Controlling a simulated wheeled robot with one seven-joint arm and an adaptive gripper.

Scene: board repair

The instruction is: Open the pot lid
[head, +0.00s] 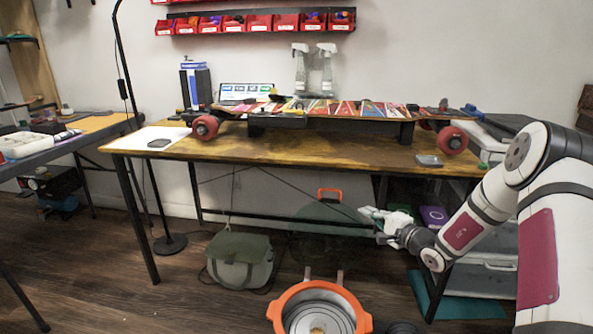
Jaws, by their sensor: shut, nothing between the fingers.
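An orange-rimmed pot (366,321) stands at the bottom centre, cut off by the picture's lower edge. Its round grey inside shows from above. Two short grey pieces stick up at its back rim. Behind and above it is a dark, see-through round shape that looks like the lid (318,235), standing raised, with an orange handle (330,191) at its top. Its outline is hard to make out against the dark floor. My gripper (366,213) is shut and empty, close to the right side of the lid and below the table edge. I cannot tell whether they touch.
A wooden workbench (280,150) with a skateboard (345,108) on it stands behind. A grey-green bag (240,262) lies on the floor left of the pot. Shelves (490,262) stand at the right under the bench. The floor at left is mostly clear.

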